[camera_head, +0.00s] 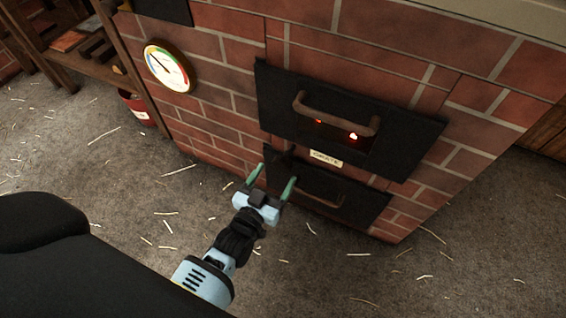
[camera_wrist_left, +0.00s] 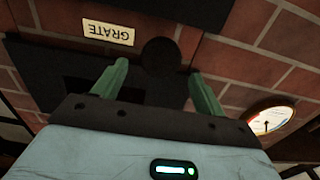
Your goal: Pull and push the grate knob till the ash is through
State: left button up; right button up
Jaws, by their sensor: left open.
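The dark round grate knob (camera_wrist_left: 161,56) shows in the left wrist view beside the cream GRATE label (camera_wrist_left: 108,32). The label (camera_head: 325,158) also shows in the head view, between two black doors on the brick stove. My left gripper (camera_head: 273,174), with green fingers, is open in front of the stove, just left of the label. In the left wrist view my left gripper (camera_wrist_left: 158,68) has its fingertips on either side of the knob; I cannot tell whether they touch it. The ash is not visible. My right gripper is not in view.
The upper black door (camera_head: 422,150) has a brown bar handle (camera_head: 335,116) and red glowing spots behind it. The lower black door (camera_head: 362,212) has a handle too. A round gauge (camera_head: 168,66) is on the bricks. A red bucket (camera_head: 137,108) stands left. The straw-strewn floor is otherwise open.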

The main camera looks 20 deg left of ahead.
aim_at(281, 167)
pick_arm(q)
jog(key=w+b, duration=0.1)
jog(key=w, duration=0.3)
jog(key=shift+f, duration=0.1)
jog(key=shift+w+b, duration=0.35)
jog(key=shift+w, duration=0.3)
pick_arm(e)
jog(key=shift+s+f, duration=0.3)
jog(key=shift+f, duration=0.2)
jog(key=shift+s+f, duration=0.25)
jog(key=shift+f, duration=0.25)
pick_arm(q)
jog(key=shift+c, duration=0.4)
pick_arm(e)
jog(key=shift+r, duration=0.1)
